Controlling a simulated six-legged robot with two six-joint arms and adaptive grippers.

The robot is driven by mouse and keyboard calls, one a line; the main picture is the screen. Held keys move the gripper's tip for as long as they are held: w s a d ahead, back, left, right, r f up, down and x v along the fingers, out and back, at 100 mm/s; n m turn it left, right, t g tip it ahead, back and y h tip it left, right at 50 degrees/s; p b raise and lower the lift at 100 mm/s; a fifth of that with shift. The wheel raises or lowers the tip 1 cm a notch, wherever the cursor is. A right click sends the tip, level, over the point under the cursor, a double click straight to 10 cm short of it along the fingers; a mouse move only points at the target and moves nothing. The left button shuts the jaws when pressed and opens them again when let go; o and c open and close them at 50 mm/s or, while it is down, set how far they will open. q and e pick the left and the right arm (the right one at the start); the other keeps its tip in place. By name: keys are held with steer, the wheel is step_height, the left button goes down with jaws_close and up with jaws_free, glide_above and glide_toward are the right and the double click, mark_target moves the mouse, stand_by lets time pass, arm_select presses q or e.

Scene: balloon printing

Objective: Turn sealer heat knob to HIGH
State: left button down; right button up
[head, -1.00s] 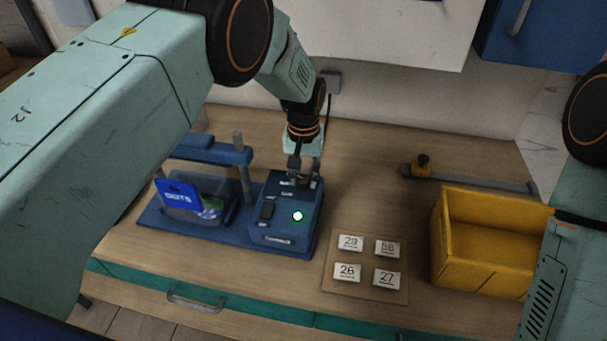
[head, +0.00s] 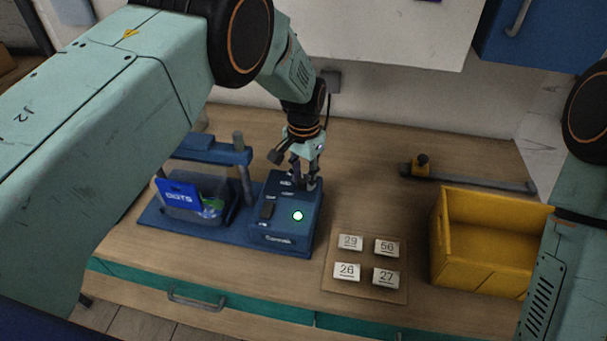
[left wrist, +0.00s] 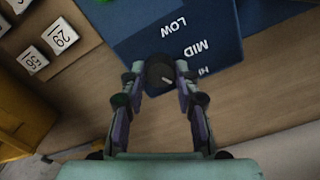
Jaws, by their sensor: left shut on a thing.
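The blue sealer box (head: 284,226) stands on the wooden bench, with a lit round spot on its top and a dark switch beside it. My left gripper (head: 306,184) comes down on the box's back right part. In the left wrist view, its two fingers (left wrist: 160,88) are closed around the dark round heat knob (left wrist: 160,69). The knob has a short white mark slanting toward the lower right. LOW, MID and a partly hidden HI label stand on the blue panel (left wrist: 140,30) to the knob's right. My right gripper is out of view.
A clear bin with a blue DOTS card (head: 179,195) stands left of the box. A board of numbered tiles (head: 372,261) lies to the right. Beyond it are a yellow crate (head: 480,278) and a metal bar (head: 470,180). Bench is clear behind the tiles.

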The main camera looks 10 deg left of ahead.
mark_target(304, 179)
arm_select(q)
steer(key=c, duration=1)
jaws_free()
steer(key=shift+w, duration=0.1)
steer(key=shift+r, duration=0.1)
steer(key=shift+r, duration=5.85)
